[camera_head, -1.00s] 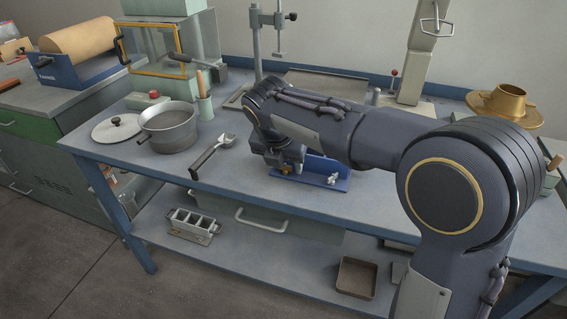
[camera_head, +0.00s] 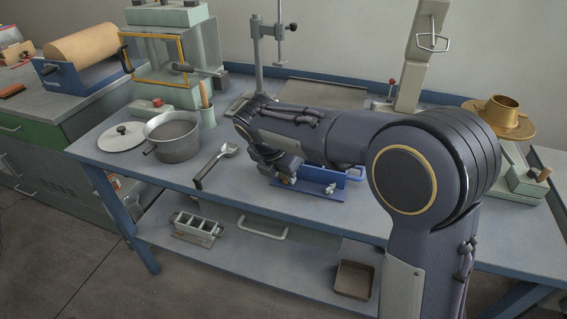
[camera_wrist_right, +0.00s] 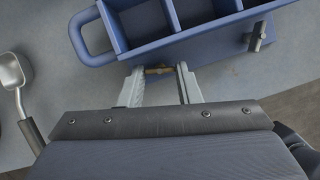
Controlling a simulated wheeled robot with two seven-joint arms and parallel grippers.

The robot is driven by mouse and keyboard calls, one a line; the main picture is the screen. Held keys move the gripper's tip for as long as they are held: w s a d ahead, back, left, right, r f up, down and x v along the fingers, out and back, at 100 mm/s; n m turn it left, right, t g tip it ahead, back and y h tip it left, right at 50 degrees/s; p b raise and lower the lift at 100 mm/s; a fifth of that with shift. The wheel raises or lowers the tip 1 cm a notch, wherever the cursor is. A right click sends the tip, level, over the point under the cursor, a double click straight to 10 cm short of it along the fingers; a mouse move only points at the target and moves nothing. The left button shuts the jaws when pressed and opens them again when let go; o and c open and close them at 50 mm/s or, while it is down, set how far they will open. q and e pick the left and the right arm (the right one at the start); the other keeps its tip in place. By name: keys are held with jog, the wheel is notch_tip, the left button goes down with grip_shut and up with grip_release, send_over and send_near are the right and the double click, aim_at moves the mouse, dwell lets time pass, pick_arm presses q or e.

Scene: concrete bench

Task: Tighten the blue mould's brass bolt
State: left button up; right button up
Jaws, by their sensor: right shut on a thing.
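The blue mould (camera_head: 318,186) lies on the bench under my right forearm, which hides much of it. In the right wrist view the mould (camera_wrist_right: 185,43) shows open compartments and a loop handle at its left end. Its brass bolt (camera_wrist_right: 158,70) sticks out of the near side. My right gripper (camera_wrist_right: 161,80) has its two fingers on either side of the bolt, shut on it. In the head view this gripper (camera_head: 290,180) is mostly hidden at the mould's left end. A steel bolt (camera_wrist_right: 258,36) stands on the mould's near side, farther right. My left gripper is not in view.
A metal scoop (camera_head: 215,165) lies left of the mould, with a pot (camera_head: 172,142) and a lid (camera_head: 120,137) beyond. A grey mould (camera_head: 196,228) and a square tin (camera_head: 354,279) sit on the lower shelf. A brass flanged piece (camera_head: 499,117) stands at the right.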

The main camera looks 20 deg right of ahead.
jog(key=o, duration=1)
jog(key=shift+r, duration=0.1)
jog(key=p+v, duration=0.1)
jog(key=v, duration=0.6)
jog(key=shift+s+a+r+p, duration=0.1)
jog(key=shift+a+r+p, duration=0.05)
jog(key=shift+r+p, duration=0.15)
